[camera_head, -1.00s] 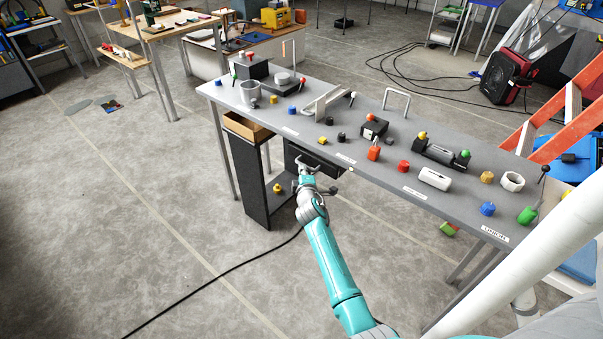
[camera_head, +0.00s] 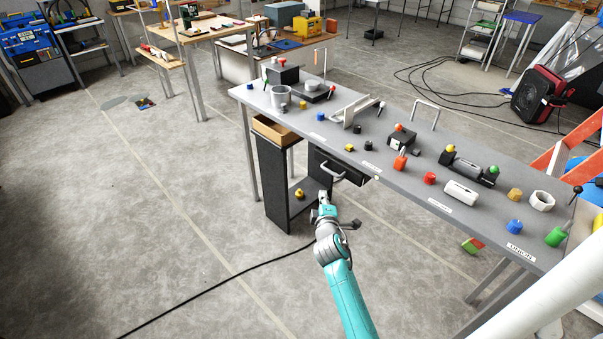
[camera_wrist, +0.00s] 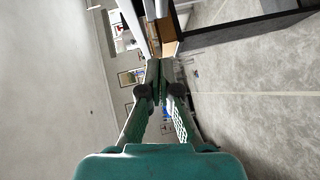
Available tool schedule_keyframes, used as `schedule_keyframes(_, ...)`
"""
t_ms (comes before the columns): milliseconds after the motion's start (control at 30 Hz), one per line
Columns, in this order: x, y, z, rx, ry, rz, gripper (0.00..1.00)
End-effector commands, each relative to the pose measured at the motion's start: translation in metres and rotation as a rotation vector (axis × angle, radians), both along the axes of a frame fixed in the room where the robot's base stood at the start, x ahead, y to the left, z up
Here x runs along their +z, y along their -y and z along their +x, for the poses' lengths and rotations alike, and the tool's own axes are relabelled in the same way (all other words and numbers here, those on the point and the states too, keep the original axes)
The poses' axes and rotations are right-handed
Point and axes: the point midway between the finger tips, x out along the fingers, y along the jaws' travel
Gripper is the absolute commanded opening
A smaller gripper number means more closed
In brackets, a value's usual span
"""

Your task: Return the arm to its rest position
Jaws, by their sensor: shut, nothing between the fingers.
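My teal and grey arm reaches up from the bottom of the head view. My gripper (camera_head: 324,197) is at its far end, low in front of the table, near the black drawer (camera_head: 339,171) with its pale handle. The drawer hangs under the table and looks partly pulled out. In the wrist view the fingers of my gripper (camera_wrist: 160,75) come together at the tips with nothing between them. The gripper seems apart from the handle, but the exact gap is hard to tell.
The long grey table (camera_head: 330,131) carries several small coloured blocks and knobs. A black open cabinet (camera_head: 272,185) with a wooden tray (camera_head: 274,131) on top stands left of the drawer. A yellow knob (camera_head: 299,193) sits inside it. A black cable (camera_head: 215,290) lies on the floor.

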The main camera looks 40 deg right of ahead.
Motion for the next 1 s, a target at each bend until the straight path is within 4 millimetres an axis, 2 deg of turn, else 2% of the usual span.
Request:
schedule_keyframes(267,-0.001,-0.002,-0.002,0.002,0.000,0.003,0.00)
schedule_keyframes(367,-0.008,-0.014,-0.008,0.017,0.007,0.022,0.00)
schedule_keyframes(467,-0.022,-0.040,-0.023,0.049,0.030,0.072,0.00)
schedule_keyframes(700,-0.054,-0.127,-0.084,0.153,0.112,0.261,0.00)
schedule_keyframes(867,-0.064,-0.178,-0.131,0.212,0.162,0.396,0.00)
schedule_keyframes(1000,-0.064,-0.218,-0.174,0.253,0.202,0.518,0.00)
